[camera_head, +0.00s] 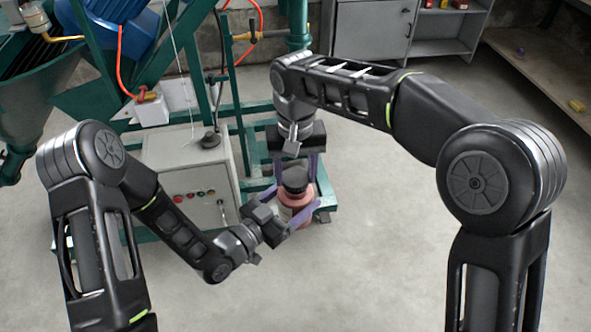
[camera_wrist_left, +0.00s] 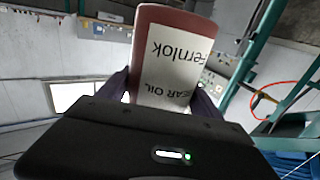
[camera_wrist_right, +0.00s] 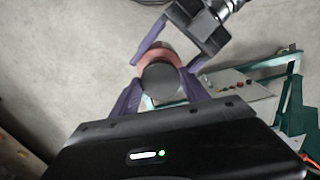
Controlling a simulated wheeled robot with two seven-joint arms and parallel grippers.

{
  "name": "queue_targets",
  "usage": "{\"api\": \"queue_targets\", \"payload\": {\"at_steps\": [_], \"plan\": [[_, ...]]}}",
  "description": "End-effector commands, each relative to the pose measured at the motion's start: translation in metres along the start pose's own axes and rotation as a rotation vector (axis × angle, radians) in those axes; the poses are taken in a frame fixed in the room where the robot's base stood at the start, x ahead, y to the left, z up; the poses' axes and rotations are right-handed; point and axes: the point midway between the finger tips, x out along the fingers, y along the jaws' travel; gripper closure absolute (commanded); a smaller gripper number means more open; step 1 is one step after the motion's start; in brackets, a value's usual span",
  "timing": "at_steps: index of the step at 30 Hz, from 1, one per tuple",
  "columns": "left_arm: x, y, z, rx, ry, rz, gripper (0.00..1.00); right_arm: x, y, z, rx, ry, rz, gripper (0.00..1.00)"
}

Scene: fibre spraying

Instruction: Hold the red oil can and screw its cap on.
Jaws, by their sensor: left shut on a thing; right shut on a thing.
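The red oil can (camera_head: 286,213) is upright in the air, with a black cap (camera_head: 294,178) at its top. My left gripper (camera_head: 285,206) is shut around the can's body from the left. In the left wrist view, the can (camera_wrist_left: 172,60) and its white label fill the space between the purple fingers. My right gripper (camera_head: 295,180) comes from above with its purple fingers on both sides of the cap. The right wrist view looks down on the round cap (camera_wrist_right: 160,82) between these fingers, with the red body behind it. The thread under the cap is hidden.
A green-framed machine with a grey control box (camera_head: 190,180) stands close behind and left of the can. A grey cabinet (camera_head: 372,30) and a shelf (camera_head: 560,75) are at the back right. The concrete floor at right is clear.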

Motion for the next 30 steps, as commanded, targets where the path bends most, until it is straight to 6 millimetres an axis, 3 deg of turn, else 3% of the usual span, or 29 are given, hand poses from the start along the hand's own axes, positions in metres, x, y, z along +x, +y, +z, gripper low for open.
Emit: {"api": "queue_targets", "payload": {"at_steps": [7,30], "plan": [[0.0002,0.0,-0.0007,0.0,0.002,0.0,0.98,0.0114,0.0005,0.0002,0.001,-0.001,0.0,0.84],[0.0002,0.0,-0.0007,0.0,0.002,0.0,0.98,0.0116,0.0002,0.0002,0.0,0.0,0.0,0.84]]}}
